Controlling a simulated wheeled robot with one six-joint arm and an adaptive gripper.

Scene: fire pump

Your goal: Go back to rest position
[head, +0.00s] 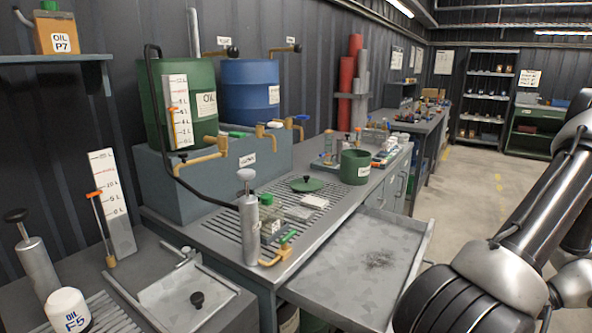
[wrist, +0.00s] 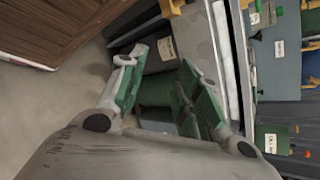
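My gripper (wrist: 158,68) shows in the wrist view, with its two green-padded fingers spread apart. I see nothing clasped between the fingertips. A dark green surface (wrist: 160,88) shows in the gap between the fingers; I cannot tell what it is part of. The gripper is outside the head view, where only my dark arm links show at the right edge.
The grey workbench (head: 222,232) carries a green drum (head: 200,88), a blue drum (head: 249,80), a metal pump cylinder (head: 248,225) and a green container (head: 355,168). An open drawer (head: 350,285) juts out toward my arm. Free floor (head: 490,190) lies beyond.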

